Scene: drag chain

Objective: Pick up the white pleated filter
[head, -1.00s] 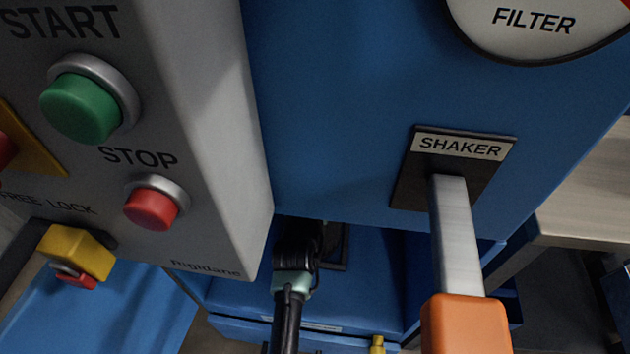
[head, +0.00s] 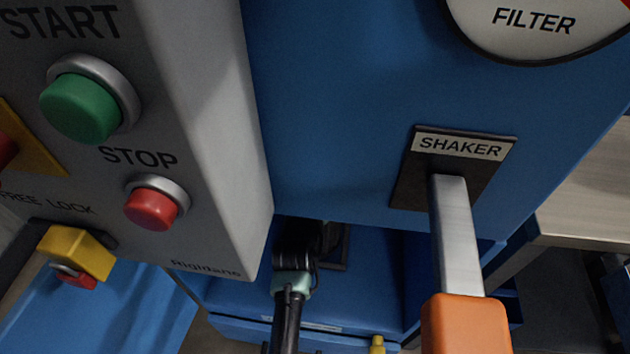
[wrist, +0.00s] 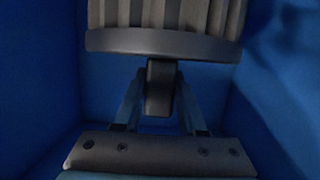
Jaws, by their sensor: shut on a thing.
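The pleated filter (wrist: 165,15) shows at the top of the wrist view, greyish in the dim light, with a dark grey end cap (wrist: 160,43) below its pleats. A dark tab (wrist: 160,88) extends from the cap toward my gripper. My gripper (wrist: 160,105) is shut on this tab, with one finger on each side. The upper part of the filter is cut off by the frame. In the head view my arm reaches down into the blue machine, and neither the filter nor my fingertips can be made out there.
Blue walls (wrist: 40,80) enclose the filter on both sides. In the head view, a grey control box (head: 215,150) stands at left, and an orange-handled shaker lever (head: 465,325) juts out at right. A pale bench (head: 590,200) is at far right.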

